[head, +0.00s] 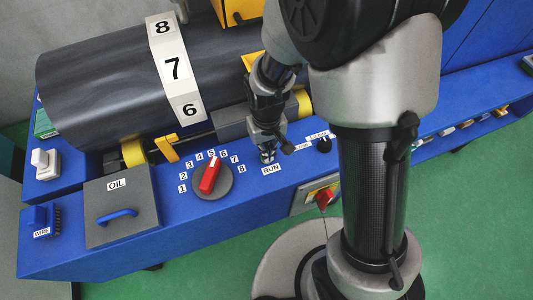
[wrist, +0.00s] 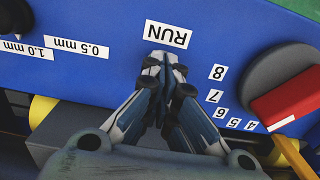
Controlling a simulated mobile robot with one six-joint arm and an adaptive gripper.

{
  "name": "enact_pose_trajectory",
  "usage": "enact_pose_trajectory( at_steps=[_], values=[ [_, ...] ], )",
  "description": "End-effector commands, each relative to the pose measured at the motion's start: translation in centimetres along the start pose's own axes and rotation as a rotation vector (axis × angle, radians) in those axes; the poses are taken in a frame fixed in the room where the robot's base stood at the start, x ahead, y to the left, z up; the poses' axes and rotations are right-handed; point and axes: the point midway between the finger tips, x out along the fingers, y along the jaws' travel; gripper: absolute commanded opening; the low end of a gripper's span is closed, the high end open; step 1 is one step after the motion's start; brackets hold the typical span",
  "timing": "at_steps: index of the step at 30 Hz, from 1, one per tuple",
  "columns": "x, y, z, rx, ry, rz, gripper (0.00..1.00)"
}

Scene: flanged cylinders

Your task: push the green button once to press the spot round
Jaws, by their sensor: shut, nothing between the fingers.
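The RUN label (head: 271,169) is on the blue panel and shows upside down in the wrist view (wrist: 167,36). My gripper (head: 267,157) points down at the panel just behind this label, its fingers shut and empty. In the wrist view the fingertips (wrist: 164,62) are together right beside the label. No green button shows; the fingertips may hide it. I cannot tell whether they touch the panel. The dark cylinder (head: 95,85) carries a white number strip (head: 168,50) with 8, 7 and 6 in sight.
A red selector knob (head: 210,176) on a grey dial, ringed by numbers, stands left of my gripper. A black knob (head: 324,145) with millimetre labels is to the right. A red switch (head: 323,198) is on the front face. The OIL lid (head: 120,208) has a blue handle.

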Motion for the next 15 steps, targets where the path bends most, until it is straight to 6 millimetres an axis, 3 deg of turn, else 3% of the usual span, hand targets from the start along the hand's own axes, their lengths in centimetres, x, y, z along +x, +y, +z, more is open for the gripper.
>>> enact_pose_trajectory(
  at_steps=[15],
  values=[
    [0.62,0.0,0.01,0.0,0.0,0.0,0.0]
  ],
)
